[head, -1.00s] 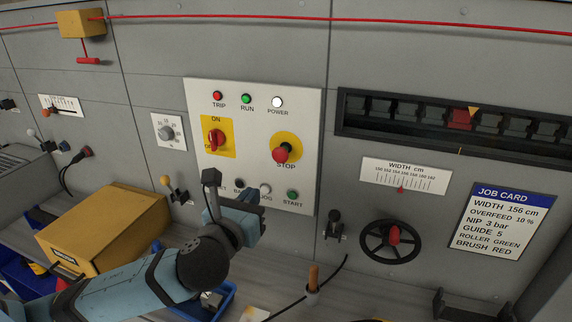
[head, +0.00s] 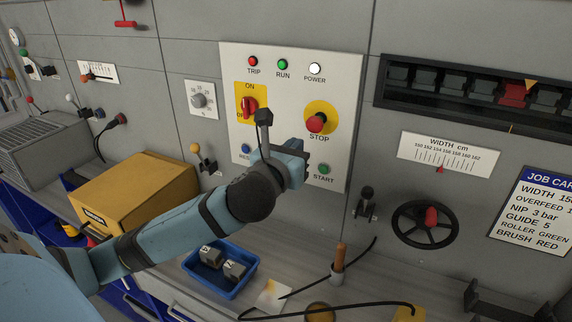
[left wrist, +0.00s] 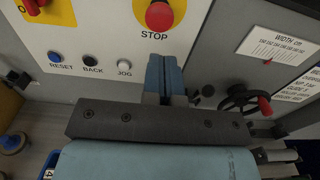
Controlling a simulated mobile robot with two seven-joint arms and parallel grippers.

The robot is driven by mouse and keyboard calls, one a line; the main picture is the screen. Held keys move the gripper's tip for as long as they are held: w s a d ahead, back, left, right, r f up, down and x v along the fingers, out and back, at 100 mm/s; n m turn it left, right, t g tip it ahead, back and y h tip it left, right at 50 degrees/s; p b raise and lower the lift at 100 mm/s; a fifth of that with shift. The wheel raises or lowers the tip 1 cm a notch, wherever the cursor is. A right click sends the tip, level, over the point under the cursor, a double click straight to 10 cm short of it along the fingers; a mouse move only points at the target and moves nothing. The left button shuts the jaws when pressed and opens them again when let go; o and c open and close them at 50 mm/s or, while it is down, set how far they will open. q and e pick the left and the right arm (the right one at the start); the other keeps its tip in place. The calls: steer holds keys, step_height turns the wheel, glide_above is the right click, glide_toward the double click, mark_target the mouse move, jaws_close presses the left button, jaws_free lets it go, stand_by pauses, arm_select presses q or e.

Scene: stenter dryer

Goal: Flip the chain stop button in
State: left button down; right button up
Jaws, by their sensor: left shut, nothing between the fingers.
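The chain stop button is a red mushroom knob (head: 317,122) on a yellow disc, labelled STOP, on a pale control panel (head: 349,160). The stop button also shows in the left wrist view (left wrist: 159,15), at the top edge. My left gripper (head: 292,163) is in front of the panel's lower part, below and slightly left of the stop button in the head view. In the left wrist view, its two blue fingers (left wrist: 164,76) are together and empty, just below the STOP label and apart from the knob. My right gripper is not in view.
A red rotary switch (head: 249,107) sits left of the stop button. A green START button (head: 324,169) is below it. A handwheel (head: 425,226) and black lever (head: 366,194) are to the right. A blue tray (head: 221,289) and yellow box (head: 135,192) stand below left.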

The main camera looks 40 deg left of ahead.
mark_target(313, 126)
arm_select(q)
steer(key=x, duration=0.6)
steer(key=shift+w+r+p, duration=0.1)
steer(key=shift+w+p, duration=0.2)
steer(key=shift+p, duration=0.1)
steer(key=shift+w+a, duration=0.2)
steer(key=shift+w, duration=0.55)
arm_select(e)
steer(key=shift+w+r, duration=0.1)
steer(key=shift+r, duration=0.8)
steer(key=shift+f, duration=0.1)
arm_select(q)
steer(key=shift+w, duration=0.1)
steer(key=shift+w+a+r+p, duration=0.15)
steer(key=shift+w+p, duration=0.35)
steer(key=shift+p, duration=0.05)
steer(key=shift+w+a+r+p, duration=0.1)
steer(key=shift+w+a+p, duration=0.05)
steer(key=shift+w+p, duration=0.4)
steer(key=shift+w+a+f, duration=0.1)
steer(key=shift+w+f, duration=0.05)
steer(key=shift+w, duration=0.15)
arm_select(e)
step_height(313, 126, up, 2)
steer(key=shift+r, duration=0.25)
